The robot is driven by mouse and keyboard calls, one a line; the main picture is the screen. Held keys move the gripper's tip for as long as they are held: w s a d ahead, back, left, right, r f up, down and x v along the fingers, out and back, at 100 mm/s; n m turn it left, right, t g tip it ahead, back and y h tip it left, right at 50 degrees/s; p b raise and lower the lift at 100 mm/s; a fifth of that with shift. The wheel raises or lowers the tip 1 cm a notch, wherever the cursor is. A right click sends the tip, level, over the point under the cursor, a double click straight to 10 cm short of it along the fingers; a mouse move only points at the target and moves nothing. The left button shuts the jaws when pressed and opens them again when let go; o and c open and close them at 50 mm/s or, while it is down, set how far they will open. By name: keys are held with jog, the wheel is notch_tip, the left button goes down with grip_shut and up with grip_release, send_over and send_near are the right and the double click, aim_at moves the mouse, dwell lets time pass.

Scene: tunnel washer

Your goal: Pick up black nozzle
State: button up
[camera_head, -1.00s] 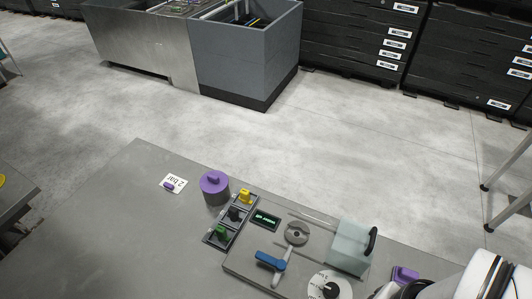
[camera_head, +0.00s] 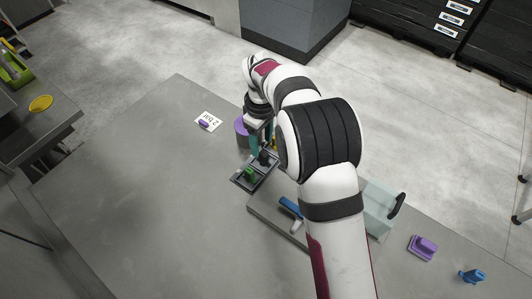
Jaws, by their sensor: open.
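The black nozzle (camera_head: 264,158) stands in the middle slot of a small dark rack (camera_head: 241,183) on the grey table. It is partly covered by my gripper (camera_head: 263,146), which points down right above it. The jaws are open, with one finger to each side of the nozzle's top as far as I can see. I cannot tell whether they touch it. The green nozzle (camera_head: 249,174) stands in the rack's near slot. The rack's far slot is hidden behind my gripper and arm.
A purple lidded cylinder (camera_head: 241,127) stands close to the left of my gripper. A "2 bar" card (camera_head: 212,119) lies further left. A blue-handled lever (camera_head: 290,206) and a pale box (camera_head: 380,210) are to the right. The table's left part is clear.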

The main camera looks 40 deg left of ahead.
aim_at(264, 153)
jog(key=f, duration=0.6)
jog(key=shift+w+d+f, duration=0.1)
jog(key=shift+w+f, duration=0.1)
jog(key=shift+f, duration=0.05)
grip_shut()
